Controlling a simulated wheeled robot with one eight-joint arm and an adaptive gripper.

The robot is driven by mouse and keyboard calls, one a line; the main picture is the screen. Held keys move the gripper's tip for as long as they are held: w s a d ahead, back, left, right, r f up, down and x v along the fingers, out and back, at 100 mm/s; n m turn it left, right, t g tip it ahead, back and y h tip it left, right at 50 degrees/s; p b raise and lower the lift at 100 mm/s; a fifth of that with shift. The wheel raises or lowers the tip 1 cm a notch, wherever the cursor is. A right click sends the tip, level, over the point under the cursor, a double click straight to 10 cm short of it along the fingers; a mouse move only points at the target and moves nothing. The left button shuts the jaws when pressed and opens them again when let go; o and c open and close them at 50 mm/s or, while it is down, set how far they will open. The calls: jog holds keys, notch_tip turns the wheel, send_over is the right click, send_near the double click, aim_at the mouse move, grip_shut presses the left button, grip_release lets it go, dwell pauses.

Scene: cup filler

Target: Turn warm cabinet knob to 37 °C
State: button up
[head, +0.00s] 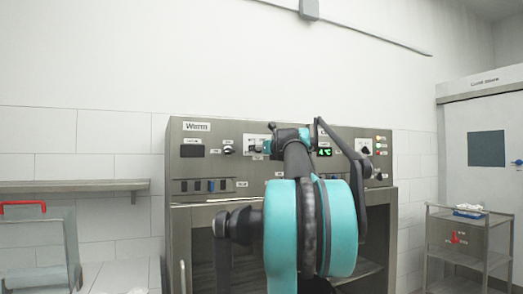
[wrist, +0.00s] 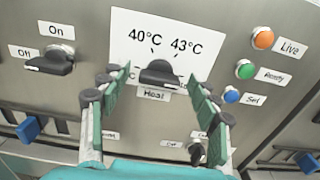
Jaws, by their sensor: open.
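The warm cabinet (head: 182,190) stands against the wall, its panel marked "Warm" at the upper left. In the wrist view the black heat knob (wrist: 160,73) sits on a white dial plate (wrist: 183,25) marked 40 °C and 43 °C above and "Heat" below. A partly covered "C" shows left of the knob; the 37 °C mark is not readable. My gripper (wrist: 150,82) is open, one finger on each side of the knob, with gaps visible. Whether the fingertips reach the knob's depth is unclear. The knob's exact setting cannot be told.
An On/Off knob (wrist: 50,62) is left of the plate. Orange (wrist: 263,39), green (wrist: 245,70) and blue (wrist: 231,96) lights are on the right. A smaller black knob (wrist: 197,153) is below. A wheeled cart (head: 470,245) stands at the right.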

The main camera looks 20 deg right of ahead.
jog(key=shift+c, duration=0.6)
jog(key=c, duration=1)
jog(key=shift+c, duration=0.2)
